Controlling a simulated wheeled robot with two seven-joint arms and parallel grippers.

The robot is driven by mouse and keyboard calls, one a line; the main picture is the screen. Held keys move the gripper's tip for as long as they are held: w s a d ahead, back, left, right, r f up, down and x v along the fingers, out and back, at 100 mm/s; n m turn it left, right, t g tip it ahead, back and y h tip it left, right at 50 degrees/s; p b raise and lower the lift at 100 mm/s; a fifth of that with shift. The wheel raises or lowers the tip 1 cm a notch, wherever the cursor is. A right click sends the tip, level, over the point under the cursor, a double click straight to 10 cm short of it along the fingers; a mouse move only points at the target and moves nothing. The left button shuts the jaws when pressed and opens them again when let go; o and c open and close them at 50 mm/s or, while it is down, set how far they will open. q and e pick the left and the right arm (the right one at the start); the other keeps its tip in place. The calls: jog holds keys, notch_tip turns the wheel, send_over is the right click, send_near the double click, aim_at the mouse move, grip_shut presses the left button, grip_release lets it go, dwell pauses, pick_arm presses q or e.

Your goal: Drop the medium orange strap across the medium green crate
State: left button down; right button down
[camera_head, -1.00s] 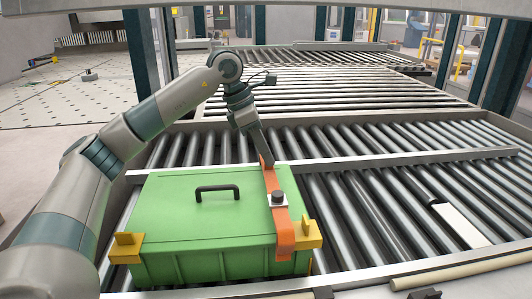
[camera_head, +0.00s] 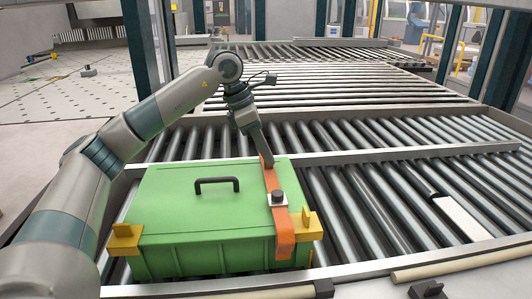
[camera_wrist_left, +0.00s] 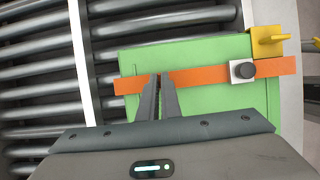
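The green crate (camera_head: 180,212) sits on the rollers, with a black handle on its lid and yellow corner brackets. The orange strap (camera_head: 282,228) lies across the right part of the lid, and its near end hangs over the crate's front side. A black knob on a pale square plate sits on the strap. My left gripper (camera_head: 267,161) is at the strap's far end; in the left wrist view its two fingers (camera_wrist_left: 163,78) are close together at the strap (camera_wrist_left: 205,74). Whether they pinch it is hard to tell. My right gripper is not in view.
The roller conveyor (camera_head: 375,205) extends around and behind the crate, with metal rails between its sections. A white block (camera_head: 461,220) lies on the rollers at the right. A pale bar runs along the front right edge.

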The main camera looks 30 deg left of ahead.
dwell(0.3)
pick_arm(q)
jog(key=shift+f, duration=0.25)
dwell(0.4)
jog(key=c, duration=1.9)
grip_release()
